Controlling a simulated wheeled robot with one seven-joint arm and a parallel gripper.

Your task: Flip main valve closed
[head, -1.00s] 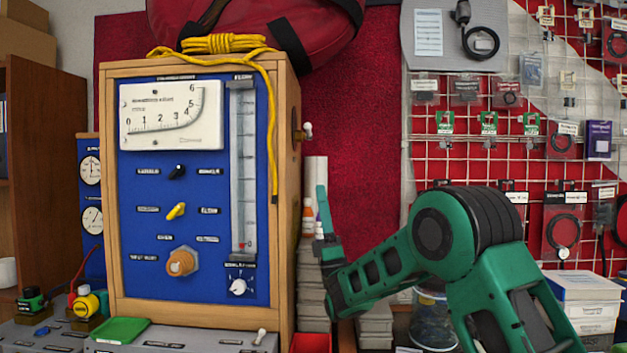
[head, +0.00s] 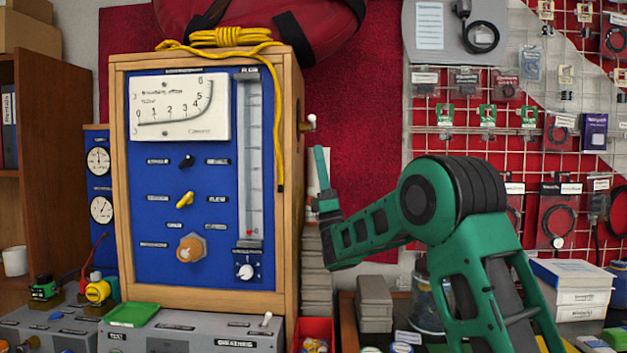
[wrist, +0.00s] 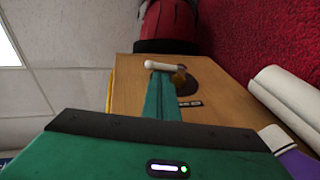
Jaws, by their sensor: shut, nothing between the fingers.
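The wooden cabinet with a blue front panel (head: 218,215) stands at the left of the head view. A small white lever on a brass fitting (head: 311,122) sticks out of its right side, high up. In the wrist view the white lever (wrist: 163,66) lies roughly level, with the brass stem (wrist: 178,77) at its right end. My gripper (head: 319,150) is shut and empty, pointing up just below the lever. In the wrist view its green fingers (wrist: 158,95) reach close under the lever. I cannot tell whether they touch. No valve label is readable.
A yellow rope (head: 280,130) hangs over the cabinet's right edge. A red bag (head: 290,25) rests on top. White rolled tubes (wrist: 285,100) stand to the right in the wrist view. A wall grid with parts (head: 500,150) hangs at the right.

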